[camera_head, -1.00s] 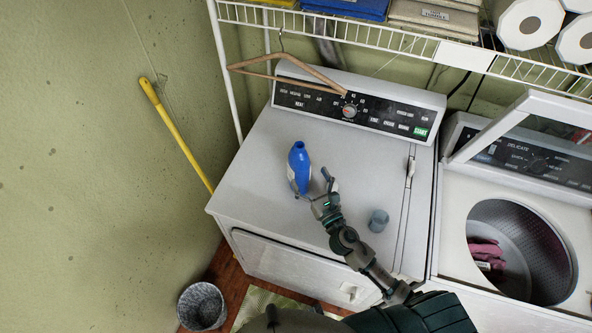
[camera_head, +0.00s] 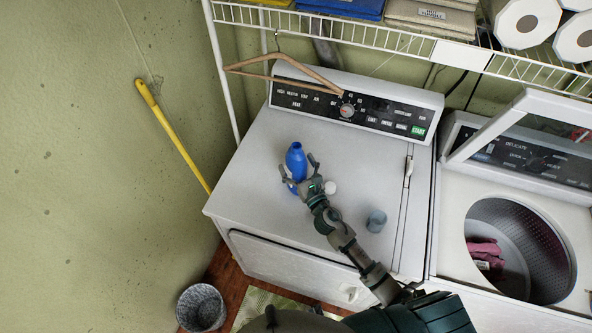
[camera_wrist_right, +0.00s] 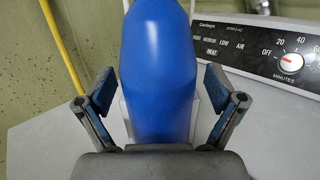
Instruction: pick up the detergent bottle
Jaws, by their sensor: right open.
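The blue detergent bottle (camera_head: 296,160) stands upright on the white dryer top (camera_head: 255,165). My right gripper (camera_head: 298,172) is open, with its two fingers apart at the near side of the bottle. In the right wrist view the bottle (camera_wrist_right: 158,70) fills the middle, between the open fingers (camera_wrist_right: 155,95). A gap shows on both sides of the bottle there, so the fingers do not look closed on it. The gripper hides the bottle's lower part in the head view. My left gripper is not in view.
A small white round thing (camera_head: 330,188) and a grey-blue cup (camera_head: 377,221) stand on the dryer right of my gripper. A wooden hanger (camera_head: 290,76) hangs from the wire shelf (camera_head: 345,31) above. An open washer (camera_head: 520,245) is at right.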

